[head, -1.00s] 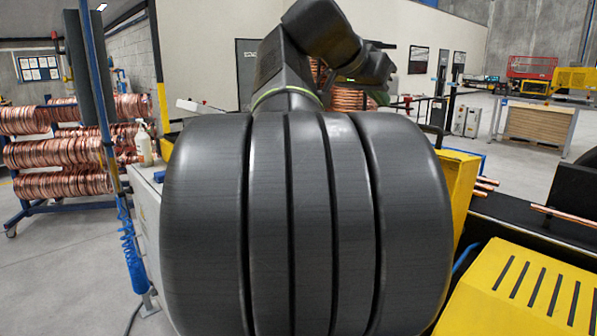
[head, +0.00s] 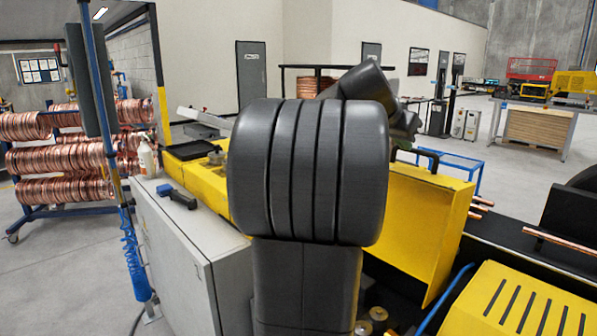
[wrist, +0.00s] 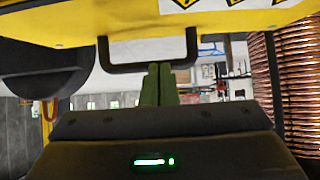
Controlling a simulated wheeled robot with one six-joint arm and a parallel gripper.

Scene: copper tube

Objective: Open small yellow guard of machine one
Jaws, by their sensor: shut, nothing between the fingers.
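The yellow guard (head: 418,215) of the machine is a panel standing tilted to the right of my arm in the head view. A black handle (head: 428,158) sits at its top edge. In the wrist view the guard (wrist: 75,28) spans the top, with its black handle (wrist: 113,68) hanging below it in the picture. My gripper (wrist: 160,68) has green fingers, closed together and empty. Their tips overlap the handle's crossbar in the picture; I cannot tell whether they touch it. In the head view my arm hides most of the gripper.
A grey cabinet (head: 175,235) with a blue-and-black tool (head: 178,196) on top is at left. A slotted yellow cover (head: 520,305) stands at the lower right. Copper coils (head: 60,155) hang on a rack at far left. Copper tubes (head: 560,245) lie at right.

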